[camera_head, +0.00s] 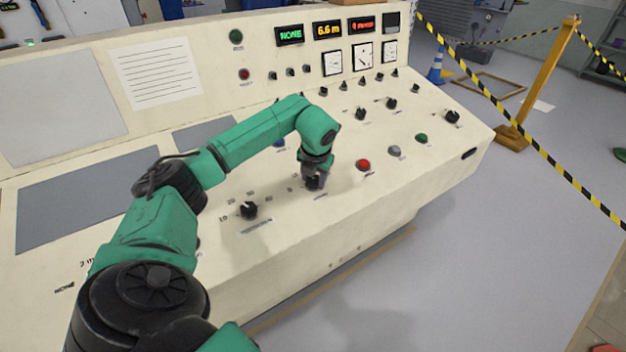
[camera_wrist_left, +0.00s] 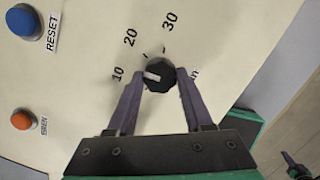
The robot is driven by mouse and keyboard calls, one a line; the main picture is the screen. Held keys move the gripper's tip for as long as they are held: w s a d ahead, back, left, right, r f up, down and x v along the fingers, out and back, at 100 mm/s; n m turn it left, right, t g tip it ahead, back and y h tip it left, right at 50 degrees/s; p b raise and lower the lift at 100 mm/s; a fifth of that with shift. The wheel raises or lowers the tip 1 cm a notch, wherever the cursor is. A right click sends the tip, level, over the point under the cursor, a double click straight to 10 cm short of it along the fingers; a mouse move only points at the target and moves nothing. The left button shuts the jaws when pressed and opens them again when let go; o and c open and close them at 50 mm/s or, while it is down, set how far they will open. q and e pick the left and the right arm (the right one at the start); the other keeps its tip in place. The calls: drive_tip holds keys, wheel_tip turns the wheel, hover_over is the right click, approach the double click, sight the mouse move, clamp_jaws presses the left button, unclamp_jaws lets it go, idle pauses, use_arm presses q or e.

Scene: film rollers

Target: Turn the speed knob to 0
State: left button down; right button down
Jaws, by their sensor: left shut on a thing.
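A round black knob (camera_wrist_left: 158,79) with a white pointer mark sits on the cream console panel, between the fingers of my left gripper (camera_wrist_left: 161,73) in the left wrist view. The gripper is shut on it, one fingertip on each side. The pointer faces left in that view, just below the printed 10; 20 and 30 curve around above it. A label on the right is partly covered by a finger, so I cannot read the knob's name. In the head view my left gripper (camera_head: 314,176) points down onto this knob, which it mostly hides.
Another black knob (camera_head: 249,210) stands to the left, and a red button (camera_head: 363,165) to the right. Several more knobs and buttons fill the panel behind. A display (camera_head: 289,35) reads NONE. Yellow-black barrier tape (camera_head: 520,135) hangs right of the console.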

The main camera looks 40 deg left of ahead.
use_arm(q)
drive_tip(key=n+b, duration=0.1)
drive_tip(key=n, duration=0.2)
drive_tip(key=shift+w+r+n+y, duration=0.1)
drive_tip(key=shift+w+n+y, duration=0.05)
drive_tip(key=shift+n+y, duration=0.2)
drive_tip(key=n, duration=0.3)
drive_tip(key=shift+n+g+b, duration=0.3)
drive_tip(key=shift+n+b, duration=0.05)
drive_tip(key=shift+b, duration=0.05)
drive_tip(key=n+y, duration=0.1)
drive_tip(key=n, duration=0.2)
drive_tip(key=shift+d+n+g+b, duration=0.1)
drive_tip(key=shift+n+g+b, duration=0.2)
drive_tip(key=shift+n, duration=0.1)
drive_tip(key=shift+w+n, duration=0.1)
drive_tip(key=shift+n, duration=1.5)
drive_tip(key=shift+g, duration=0.3)
drive_tip(key=shift+c, duration=1.5)
unclamp_jaws()
